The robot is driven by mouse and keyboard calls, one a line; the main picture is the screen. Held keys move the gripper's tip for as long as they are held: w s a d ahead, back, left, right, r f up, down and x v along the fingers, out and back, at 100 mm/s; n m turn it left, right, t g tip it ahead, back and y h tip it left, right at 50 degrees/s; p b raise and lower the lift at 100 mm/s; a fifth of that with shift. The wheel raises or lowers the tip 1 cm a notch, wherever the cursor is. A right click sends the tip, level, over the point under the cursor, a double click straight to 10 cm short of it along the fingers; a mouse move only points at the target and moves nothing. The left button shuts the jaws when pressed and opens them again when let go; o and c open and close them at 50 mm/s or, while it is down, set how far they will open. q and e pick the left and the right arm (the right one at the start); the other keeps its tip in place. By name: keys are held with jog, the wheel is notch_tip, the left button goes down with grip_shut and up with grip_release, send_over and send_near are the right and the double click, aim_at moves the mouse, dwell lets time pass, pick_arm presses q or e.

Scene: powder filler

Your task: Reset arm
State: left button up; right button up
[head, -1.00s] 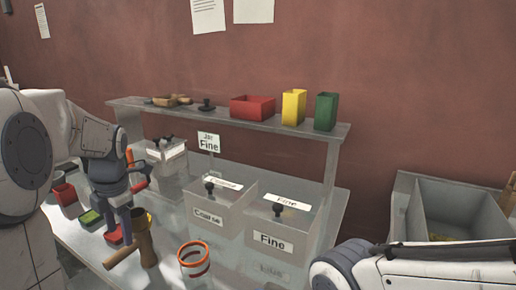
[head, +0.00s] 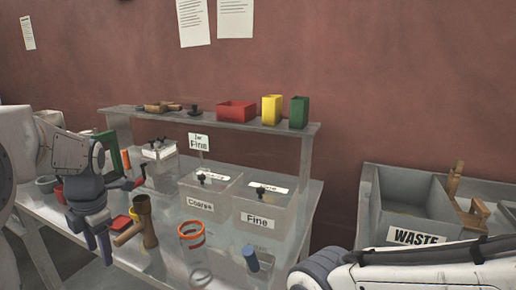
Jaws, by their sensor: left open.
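My left gripper (head: 98,246) points down at the left front of the workbench. It is open and nothing shows between its fingers. A clear jar with orange-red bands (head: 191,243) stands further right. My right arm comes in at the lower right, but its gripper is out of view.
Clear bins labelled Coarse (head: 202,206) and Fine (head: 259,221) stand under a shelf (head: 220,120) holding red, yellow and green containers. A blue-topped cylinder (head: 252,261) is in front. A grey WASTE bin (head: 415,237) stands at right.

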pick_arm(q)
jog(key=s+d+f+m+h, duration=0.1)
jog(key=s+d+m, duration=0.1)
jog(key=d+m, duration=0.75)
jog(key=s+d+f+m+h, duration=0.1)
jog(key=s+d+m, duration=0.2)
jog(key=d+m, duration=0.6)
jog(key=s+d+f+m, duration=0.2)
jog(key=s+d+m, duration=0.4)
jog(key=m, duration=0.3)
jog(key=s+d+f+m+g+h, duration=0.1)
jog(key=s+d+f+m, duration=0.1)
jog(key=s+d+m, duration=0.4)
jog(key=s+m, duration=0.3)
jog(key=m, duration=0.1)
jog(key=shift+s, duration=0.15)
